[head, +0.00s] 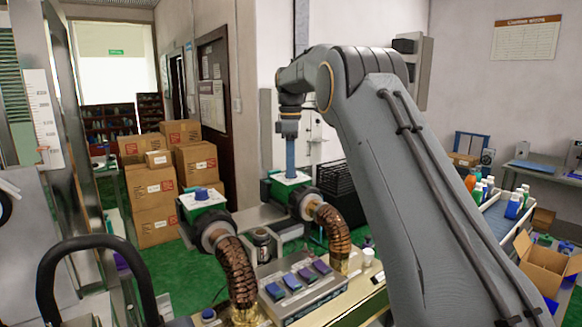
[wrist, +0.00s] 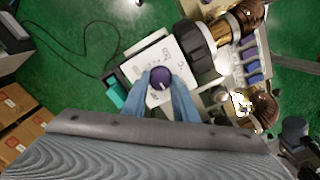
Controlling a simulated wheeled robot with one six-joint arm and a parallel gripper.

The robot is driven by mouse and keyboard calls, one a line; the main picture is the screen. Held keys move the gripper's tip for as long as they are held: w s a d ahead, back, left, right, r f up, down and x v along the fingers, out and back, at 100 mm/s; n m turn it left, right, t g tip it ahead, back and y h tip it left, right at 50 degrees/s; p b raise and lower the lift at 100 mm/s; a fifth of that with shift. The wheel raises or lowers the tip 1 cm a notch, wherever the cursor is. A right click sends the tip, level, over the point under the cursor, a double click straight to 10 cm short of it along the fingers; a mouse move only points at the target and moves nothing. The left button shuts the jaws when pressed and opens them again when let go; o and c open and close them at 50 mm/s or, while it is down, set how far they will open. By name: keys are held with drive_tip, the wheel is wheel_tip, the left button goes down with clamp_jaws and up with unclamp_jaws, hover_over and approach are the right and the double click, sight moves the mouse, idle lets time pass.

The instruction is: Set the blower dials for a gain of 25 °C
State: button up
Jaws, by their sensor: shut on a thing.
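Two green blowers with white tops and coiled brown hoses stand side by side in the head view: the left blower (head: 203,203) and the right blower (head: 276,190). A blue dial (head: 202,194) sits on top of the left blower. My gripper (head: 291,174) points down onto the right blower's top and hides its dial there. In the wrist view, my gripper (wrist: 161,84) is shut on a round purple dial (wrist: 161,76) with a light pointer mark. The dial's white scale plate (wrist: 153,58) has marks too small to read.
A control box (head: 302,287) with several coloured switches stands on the bench between the hoses. Cardboard boxes (head: 152,203) are stacked behind the left blower. A black crate (head: 337,182) is right of the right blower. A black cable (wrist: 62,42) lies on the green floor.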

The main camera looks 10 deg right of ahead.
drive_tip(key=m, duration=0.5)
drive_tip(key=shift+m, duration=0.3)
drive_tip(key=m, duration=0.9)
drive_tip(key=shift+m, duration=0.4)
drive_tip(key=m, duration=0.5)
drive_tip(key=shift+r, duration=0.1)
drive_tip(key=m, duration=1)
drive_tip(key=shift+d+m, duration=0.1)
drive_tip(key=shift+m, duration=0.2)
drive_tip(key=m, duration=1)
